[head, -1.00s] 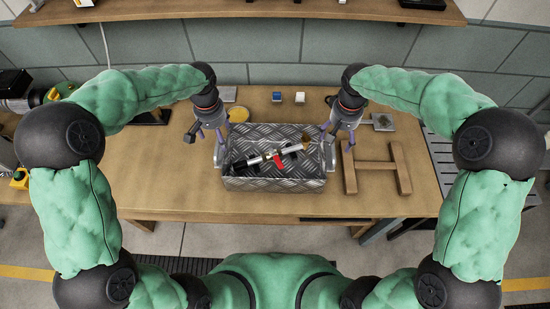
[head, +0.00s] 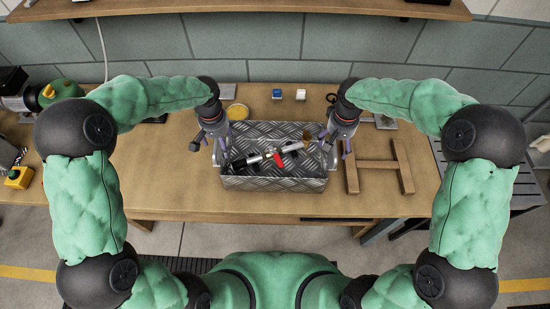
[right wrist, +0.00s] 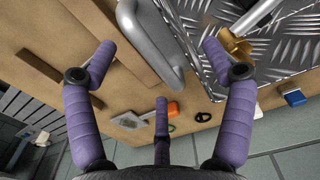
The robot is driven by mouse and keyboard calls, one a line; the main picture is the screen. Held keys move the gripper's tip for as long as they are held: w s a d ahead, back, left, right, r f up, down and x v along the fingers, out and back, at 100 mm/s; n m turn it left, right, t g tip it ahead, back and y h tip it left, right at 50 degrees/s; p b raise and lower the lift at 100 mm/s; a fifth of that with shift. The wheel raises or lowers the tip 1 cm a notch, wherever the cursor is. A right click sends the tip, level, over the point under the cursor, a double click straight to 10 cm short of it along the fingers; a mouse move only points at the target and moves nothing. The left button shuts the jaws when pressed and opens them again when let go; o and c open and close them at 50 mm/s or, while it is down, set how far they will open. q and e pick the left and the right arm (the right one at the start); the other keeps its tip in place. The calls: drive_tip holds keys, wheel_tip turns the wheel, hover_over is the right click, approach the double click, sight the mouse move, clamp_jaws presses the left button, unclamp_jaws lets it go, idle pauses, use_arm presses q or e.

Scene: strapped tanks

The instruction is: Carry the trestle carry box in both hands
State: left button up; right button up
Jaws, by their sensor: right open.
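The carry box (head: 275,183) is an open metal box of diamond plate, standing on the wooden table with a handle at each end. Inside lie a red, black and silver tool (head: 277,157) and a brass-coloured piece. My right gripper (head: 340,150) is at the box's right end. In the right wrist view its fingers are spread (right wrist: 160,55), with the grey bar handle (right wrist: 150,40) between their lines; contact is not clear. My left gripper (head: 217,150) is at the left end, fingers apart near that handle, which it partly hides.
An H-shaped wooden piece (head: 377,164) lies right of the box. A shelf (head: 250,8) hangs above the back. Bare table lies in front of the box.

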use_arm(q)
drive_tip(key=shift+f, duration=3.05)
use_arm(e)
drive_tip(key=shift+f, duration=3)
use_arm(q)
clamp_jaws()
use_arm(e)
clamp_jaws()
use_arm(q)
drive_tip(key=shift+r, duration=0.1)
use_arm(e)
drive_tip(key=shift+r, duration=0.1)
